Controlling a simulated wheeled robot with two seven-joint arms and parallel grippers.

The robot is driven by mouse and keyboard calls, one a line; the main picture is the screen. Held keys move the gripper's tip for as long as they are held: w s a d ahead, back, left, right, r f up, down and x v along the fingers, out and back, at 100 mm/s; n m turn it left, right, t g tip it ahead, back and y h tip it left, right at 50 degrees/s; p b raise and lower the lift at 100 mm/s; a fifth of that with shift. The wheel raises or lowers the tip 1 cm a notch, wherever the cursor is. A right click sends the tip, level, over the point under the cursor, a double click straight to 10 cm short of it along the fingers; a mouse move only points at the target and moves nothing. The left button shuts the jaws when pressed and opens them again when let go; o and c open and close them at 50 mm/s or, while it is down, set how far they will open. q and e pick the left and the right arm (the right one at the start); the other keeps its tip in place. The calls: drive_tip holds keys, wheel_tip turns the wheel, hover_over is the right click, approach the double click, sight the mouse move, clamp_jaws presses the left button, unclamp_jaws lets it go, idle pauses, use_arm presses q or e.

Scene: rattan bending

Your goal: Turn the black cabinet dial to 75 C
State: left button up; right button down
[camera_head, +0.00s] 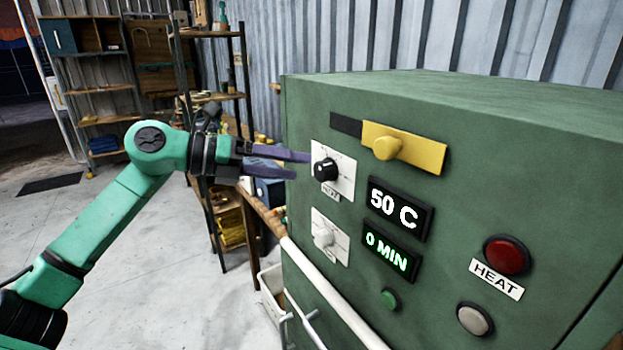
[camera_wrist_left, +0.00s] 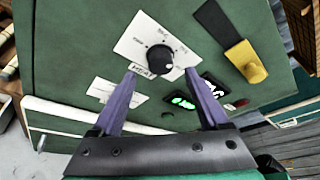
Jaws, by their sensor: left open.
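The black dial (camera_head: 326,169) sits on a white plate marked HEAT on the green cabinet (camera_head: 300,110). The upper display (camera_head: 399,208) reads 50 C. My left gripper (camera_head: 302,165) is open just in front of the dial, coming from the left. In the left wrist view, the black dial (camera_wrist_left: 160,59) lies just beyond and between the two purple fingertips (camera_wrist_left: 160,72), with no clear contact. The lower display (camera_head: 391,253) reads 0 MIN. My right gripper is not in view.
A white dial (camera_head: 323,237) is below the black one. A yellow latch (camera_head: 405,149) is above right. A red button (camera_head: 506,256), a grey button (camera_head: 475,320) and a green button (camera_head: 389,299) are lower right. A white rail (camera_head: 335,300) runs below. Shelves stand behind my left arm.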

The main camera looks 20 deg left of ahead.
use_arm(q)
drive_tip(key=b+v, duration=0.2)
drive_tip(key=v, duration=0.7)
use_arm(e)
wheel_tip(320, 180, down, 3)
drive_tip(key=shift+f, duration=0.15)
use_arm(q)
drive_tip(key=shift+s+a, duration=0.1)
drive_tip(key=shift+s, duration=0.05)
